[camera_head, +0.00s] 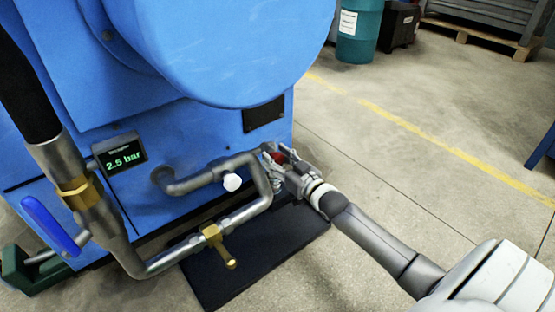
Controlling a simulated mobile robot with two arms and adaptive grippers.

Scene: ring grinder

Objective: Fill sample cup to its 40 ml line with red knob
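The red knob (275,157) shows as small red patches at the end of the grey pipework, in front of the blue machine. My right gripper (280,170) reaches in from the lower right, and its fingertips are at the red knob. The fingers cover most of the knob, and I cannot tell whether they are closed on it. I cannot make out a sample cup or a 40 ml line. My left gripper is not in view.
The blue machine (220,50) fills the upper left. A display (121,153) reads 2.5 bar. Pipes carry a blue lever (50,226), a white round part (232,182) and a brass tap (229,257) over a black mat (265,252). Open floor lies right.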

